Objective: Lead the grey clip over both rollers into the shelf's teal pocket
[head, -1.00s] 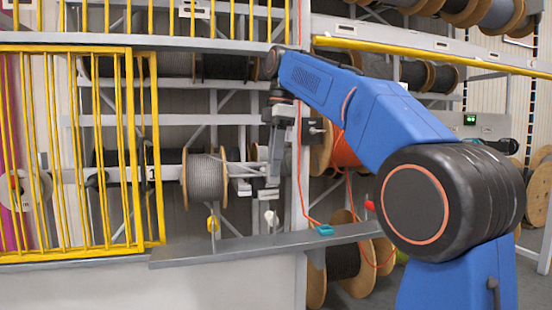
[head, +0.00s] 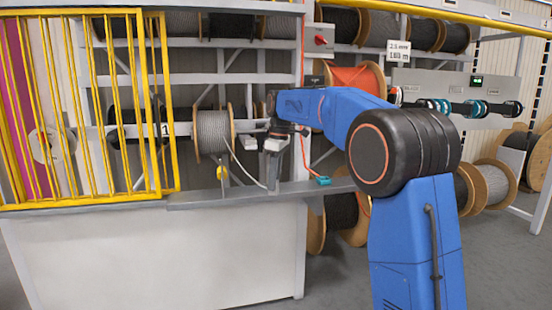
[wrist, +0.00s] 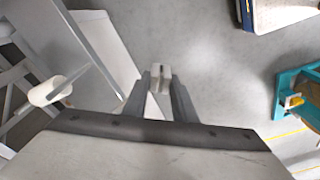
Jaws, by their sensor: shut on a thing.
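My gripper (head: 271,180) points down over the grey shelf ledge (head: 235,199) in the head view. In the wrist view my gripper (wrist: 163,92) is shut on a small pale grey clip (wrist: 161,74) between its fingertips. A pale cable (head: 241,168) hangs from the grey reel (head: 212,132) and curves to the gripper. The yellow roller (head: 222,173) stands left of the gripper. A white roller (wrist: 50,91) shows at the left in the wrist view; in the head view the gripper seems to cover it. I cannot pick out the teal pocket for certain.
A small teal piece (head: 322,181) with an orange cable lies on the ledge to the right. A yellow barred gate (head: 90,110) closes off the left. A teal frame (wrist: 297,92) is at the right in the wrist view. Grey floor is open in front.

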